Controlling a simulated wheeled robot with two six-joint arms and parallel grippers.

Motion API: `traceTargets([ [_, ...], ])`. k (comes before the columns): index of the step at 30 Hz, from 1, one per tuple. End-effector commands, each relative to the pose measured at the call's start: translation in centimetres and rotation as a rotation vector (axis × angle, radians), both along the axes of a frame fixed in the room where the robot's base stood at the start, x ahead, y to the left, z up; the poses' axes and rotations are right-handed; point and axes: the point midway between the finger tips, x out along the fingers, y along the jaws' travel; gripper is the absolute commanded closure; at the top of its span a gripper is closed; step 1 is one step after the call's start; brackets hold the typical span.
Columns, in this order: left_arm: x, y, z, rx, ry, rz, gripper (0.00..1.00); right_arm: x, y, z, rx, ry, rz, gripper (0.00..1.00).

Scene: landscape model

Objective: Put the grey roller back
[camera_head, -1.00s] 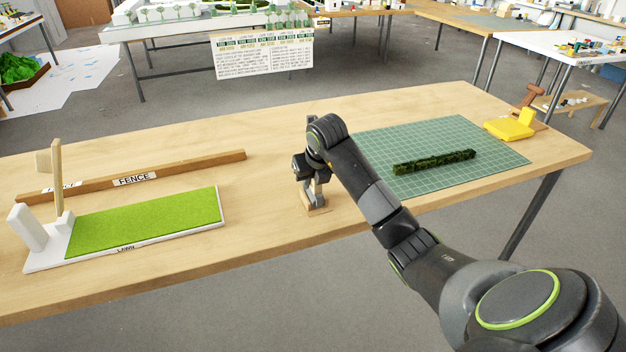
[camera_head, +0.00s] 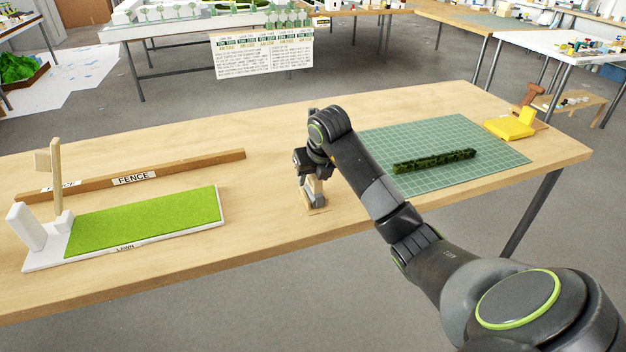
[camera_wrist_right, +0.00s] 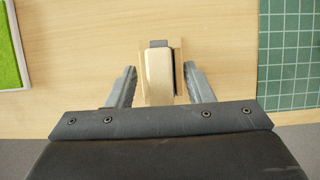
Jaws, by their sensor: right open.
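The grey roller (camera_wrist_right: 158,44) sits on a small wooden stand at the front middle of the table. The rest is hidden by this block. In the head view the stand (camera_head: 317,211) is partly hidden by my right gripper. My right gripper (camera_wrist_right: 160,80) is open, with one finger on each side of the block and gaps between. My left gripper is not in view.
The green lawn board (camera_head: 150,222) with white and wooden uprights stands at the left. The long fence strip (camera_head: 200,166) lies behind it. A cutting mat (camera_head: 490,172) with a dark hedge strip (camera_head: 434,161) and a yellow tool (camera_head: 510,129) are at the right.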

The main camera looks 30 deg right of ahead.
Motion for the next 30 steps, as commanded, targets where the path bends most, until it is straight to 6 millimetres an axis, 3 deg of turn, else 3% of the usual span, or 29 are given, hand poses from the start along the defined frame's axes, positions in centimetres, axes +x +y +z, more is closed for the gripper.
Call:
traceTargets([
  [7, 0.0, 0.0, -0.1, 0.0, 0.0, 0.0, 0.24, -2.4, 0.5, 5.9, -0.004, -0.006, 0.001, 0.53],
  [9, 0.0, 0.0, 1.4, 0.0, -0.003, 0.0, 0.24, -2.9, 0.7, 7.2, -0.001, -0.001, 0.0, 0.53],
  [18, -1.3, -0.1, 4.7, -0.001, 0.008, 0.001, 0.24, -4.2, 1.0, 10.1, -0.001, 0.0, 0.001, 0.53],
  [30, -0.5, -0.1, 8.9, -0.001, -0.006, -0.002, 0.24, -5.6, 1.3, 13.1, 0.0, 0.0, 0.0, 0.53],
])
